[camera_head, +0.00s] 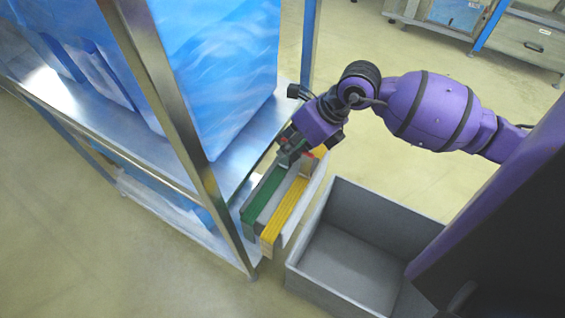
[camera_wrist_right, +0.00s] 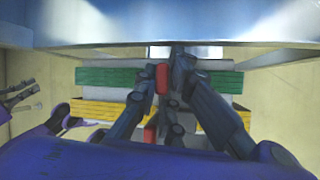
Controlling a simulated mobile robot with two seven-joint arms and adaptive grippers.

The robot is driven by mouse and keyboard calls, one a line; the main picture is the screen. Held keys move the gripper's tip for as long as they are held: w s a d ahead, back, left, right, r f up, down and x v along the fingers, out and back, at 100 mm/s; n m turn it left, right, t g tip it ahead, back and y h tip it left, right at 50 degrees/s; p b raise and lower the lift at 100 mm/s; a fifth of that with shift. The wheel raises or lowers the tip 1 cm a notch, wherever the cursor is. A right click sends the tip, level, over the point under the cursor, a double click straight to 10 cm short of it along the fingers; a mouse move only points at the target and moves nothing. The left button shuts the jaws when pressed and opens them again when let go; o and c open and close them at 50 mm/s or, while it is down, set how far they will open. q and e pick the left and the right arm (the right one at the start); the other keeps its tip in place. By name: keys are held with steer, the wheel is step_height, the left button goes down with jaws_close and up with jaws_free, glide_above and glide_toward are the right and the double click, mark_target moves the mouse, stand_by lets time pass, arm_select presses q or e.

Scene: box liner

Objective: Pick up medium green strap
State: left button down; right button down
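The green strap (camera_head: 262,197) lies along the left side of a narrow open holder beside the metal rack. It also shows as a green band across the wrist view (camera_wrist_right: 105,77), partly covered by my fingers. My right gripper (camera_head: 297,148) is at the far end of the holder, over or against the green side. In the right wrist view its dark fingers (camera_wrist_right: 168,70) with red pads come close together across the green band. I cannot tell whether they touch or grip it. My left gripper is not seen in the head view.
Yellow straps (camera_head: 284,212) lie in the holder, right of the green one. An empty grey bin (camera_head: 345,265) stands on the floor to the right. The metal rack (camera_head: 183,110) with blue-wrapped loads (camera_head: 220,70) stands close on the left. A bench is at the back right.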

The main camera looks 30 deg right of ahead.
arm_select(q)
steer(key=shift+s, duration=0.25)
arm_select(e)
steer(key=shift+s, duration=0.1)
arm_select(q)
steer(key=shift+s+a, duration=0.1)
